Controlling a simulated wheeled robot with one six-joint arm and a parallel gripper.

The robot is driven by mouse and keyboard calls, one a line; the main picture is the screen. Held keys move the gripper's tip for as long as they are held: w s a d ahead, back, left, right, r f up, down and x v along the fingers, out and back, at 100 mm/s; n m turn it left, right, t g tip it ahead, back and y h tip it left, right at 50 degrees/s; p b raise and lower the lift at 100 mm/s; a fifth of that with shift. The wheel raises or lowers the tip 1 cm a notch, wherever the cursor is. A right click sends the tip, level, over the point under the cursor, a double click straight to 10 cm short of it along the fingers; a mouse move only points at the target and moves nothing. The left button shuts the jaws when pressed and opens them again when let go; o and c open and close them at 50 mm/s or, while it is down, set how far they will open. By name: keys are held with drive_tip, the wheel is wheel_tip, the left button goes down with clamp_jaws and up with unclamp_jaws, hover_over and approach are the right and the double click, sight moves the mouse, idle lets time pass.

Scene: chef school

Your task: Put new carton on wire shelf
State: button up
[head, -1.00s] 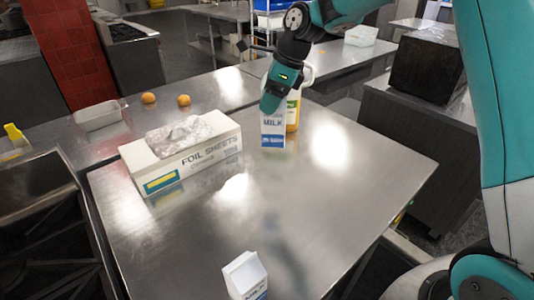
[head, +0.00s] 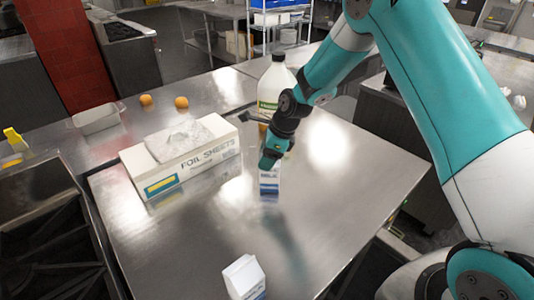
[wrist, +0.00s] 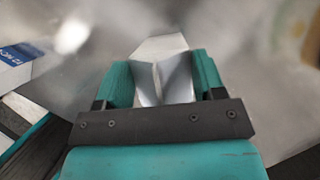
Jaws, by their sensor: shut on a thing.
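A white and blue milk carton (head: 270,181) is upright in my gripper (head: 272,160), over the middle of the steel table (head: 340,170). I cannot tell if its base touches the table. In the wrist view, the two teal fingers of my gripper (wrist: 162,72) are shut on the folded white top of the carton (wrist: 160,46). A second milk carton (head: 244,278) stands at the near edge of the table, apart from my gripper. A wire shelf (head: 279,22) with a blue bin stands far back; my arm hides part of the area beside it.
A large white jug (head: 275,85) stands behind my gripper. A clear tub (head: 97,118) and two orange balls (head: 181,102) are farther left. The table's right side is clear.

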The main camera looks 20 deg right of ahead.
drive_tip(key=shift+f, duration=0.15)
drive_tip(key=o, duration=1.5)
drive_tip(key=shift+o, duration=0.2)
